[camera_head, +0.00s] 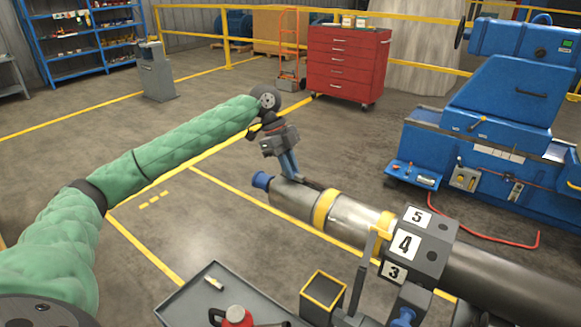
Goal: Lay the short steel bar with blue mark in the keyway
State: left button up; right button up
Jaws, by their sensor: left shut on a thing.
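The keyway is not clear from here, and I cannot tell whether the bar touches the shaft. My right gripper is not in view.
A grey stand block numbered 3, 4 and 5 (436,243) holds the shaft. A blue machine (490,125) stands right; a red tool cabinet (346,65) stands behind.

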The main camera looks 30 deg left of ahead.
pick_arm(q)
jog(key=shift+r+p, duration=0.1)
jog(key=shift+p, duration=0.5)
dwell(1.1)
dwell(0.4)
jog(key=o, duration=0.8)
jog(key=shift+o, duration=0.4)
jog(key=o, duration=0.5)
